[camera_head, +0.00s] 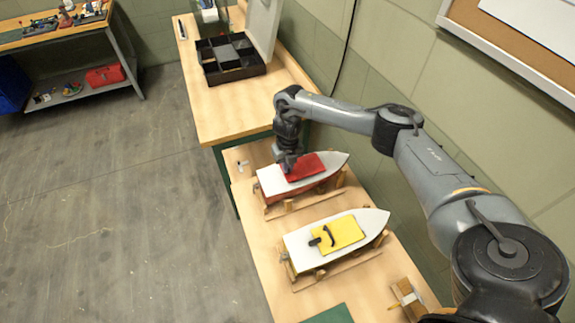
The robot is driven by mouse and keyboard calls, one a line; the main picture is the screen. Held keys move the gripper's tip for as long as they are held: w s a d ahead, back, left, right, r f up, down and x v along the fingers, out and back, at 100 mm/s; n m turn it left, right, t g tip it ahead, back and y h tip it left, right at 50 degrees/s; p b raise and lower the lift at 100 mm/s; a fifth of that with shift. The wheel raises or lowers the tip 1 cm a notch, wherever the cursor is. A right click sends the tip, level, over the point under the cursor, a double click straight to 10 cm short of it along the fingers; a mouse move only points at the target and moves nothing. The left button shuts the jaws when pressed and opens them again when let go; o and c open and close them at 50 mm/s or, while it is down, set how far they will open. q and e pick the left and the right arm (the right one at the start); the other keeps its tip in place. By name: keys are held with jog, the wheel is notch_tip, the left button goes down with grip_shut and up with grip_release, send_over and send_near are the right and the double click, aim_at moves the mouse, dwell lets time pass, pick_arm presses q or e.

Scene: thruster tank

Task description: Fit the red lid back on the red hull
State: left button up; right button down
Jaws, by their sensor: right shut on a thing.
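The red hull (265,187) has a white deck and sits on a wooden cradle on the bench. The red lid (308,167) is on or just above the middle of its deck, turned a little against the hull; I cannot tell whether it is seated. My right gripper (288,164) reaches down from above and is shut at the left part of the red lid. Its fingertips and the lid's handle are hidden or too small to make out. My left gripper is not in view.
A second boat with a white deck (372,219) and a yellow lid (345,234) with a black handle stands nearer on its own cradle. A dark compartment box (208,68) is open on the farther bench. A green mat (330,315) lies at the front.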

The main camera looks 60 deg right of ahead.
jog(key=shift+f, duration=0.15)
dwell(0.3)
jog(key=shift+f, duration=0.15)
dwell(0.4)
jog(key=shift+f, duration=0.15)
dwell(0.5)
jog(key=shift+f, duration=0.15)
dwell(0.4)
jog(key=c, duration=1.1)
grip_release()
jog(key=shift+c, duration=0.2)
